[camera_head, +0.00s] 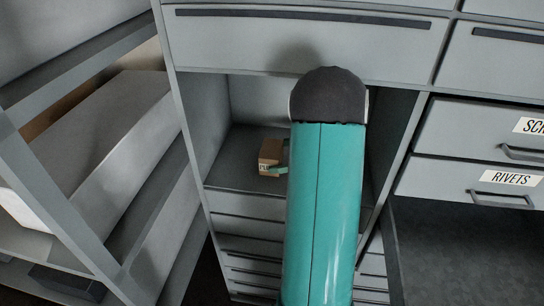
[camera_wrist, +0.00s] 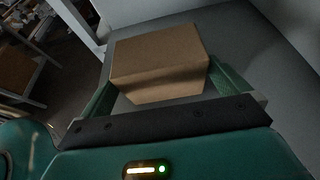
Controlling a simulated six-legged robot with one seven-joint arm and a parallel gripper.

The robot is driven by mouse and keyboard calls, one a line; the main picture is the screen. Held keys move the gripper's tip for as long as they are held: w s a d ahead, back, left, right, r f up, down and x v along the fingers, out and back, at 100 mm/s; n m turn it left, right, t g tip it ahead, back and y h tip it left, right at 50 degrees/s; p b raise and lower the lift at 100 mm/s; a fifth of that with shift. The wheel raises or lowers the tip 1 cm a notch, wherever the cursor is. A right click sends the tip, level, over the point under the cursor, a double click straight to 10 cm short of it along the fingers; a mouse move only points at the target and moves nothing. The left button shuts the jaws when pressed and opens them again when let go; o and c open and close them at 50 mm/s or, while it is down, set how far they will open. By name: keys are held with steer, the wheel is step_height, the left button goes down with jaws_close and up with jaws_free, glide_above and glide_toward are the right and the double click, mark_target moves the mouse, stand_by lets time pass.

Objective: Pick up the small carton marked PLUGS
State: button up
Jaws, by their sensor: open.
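A small brown carton (camera_head: 268,152) sits on the floor of an open compartment in the grey cabinet; a small pale label on its front is partly covered and I cannot read it. In the wrist view the carton (camera_wrist: 160,62) shows plain brown faces, with no marking visible. My gripper (camera_wrist: 160,82) is open, with one green finger on each side of the carton's near part; I cannot tell whether either finger touches it. In the head view my gripper (camera_head: 274,170) shows only as a green finger at the carton's front, and my arm hides the rest.
The compartment's side wall (camera_head: 202,120) stands left of the carton, with a closed drawer (camera_head: 300,40) above. Drawers marked RIVETS (camera_head: 440,180) and another partly cut off are at right. A shelf rack (camera_head: 60,190) holding a long pale box (camera_head: 105,135) stands at left.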

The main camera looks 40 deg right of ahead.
mark_target(271, 156)
steer(key=shift+x, duration=1.75)
steer(key=c, duration=0.9)
steer(key=shift+o, duration=0.2)
steer(key=shift+r, duration=0.1)
